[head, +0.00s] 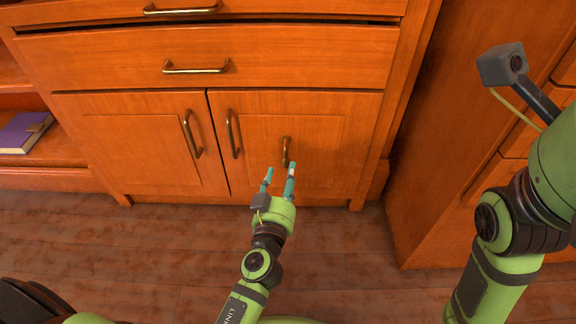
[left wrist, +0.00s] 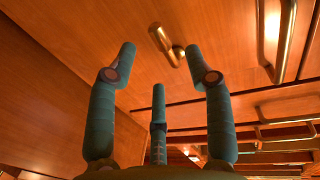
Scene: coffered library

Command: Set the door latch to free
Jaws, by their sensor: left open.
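The door latch (head: 286,150) is a small brass lever on the right-hand lower cabinet door (head: 330,125). In the head view its lever looks about upright. In the left wrist view the latch (left wrist: 166,44) appears just beyond the fingertips, towards the top. My left gripper (head: 280,174) is open and empty, just in front of and a little below the latch. Its teal fingers (left wrist: 160,64) spread on either side of the latch in the left wrist view, and I see no contact. My right arm shows at the right of the head view, but its gripper is out of view.
Brass pull handles stand on the right door (head: 233,134) and the left door (head: 192,134), left of the latch. Drawers with handles (head: 196,68) lie above. A purple book (head: 22,132) lies on a shelf at left. The wooden floor (head: 160,235) in front looks clear.

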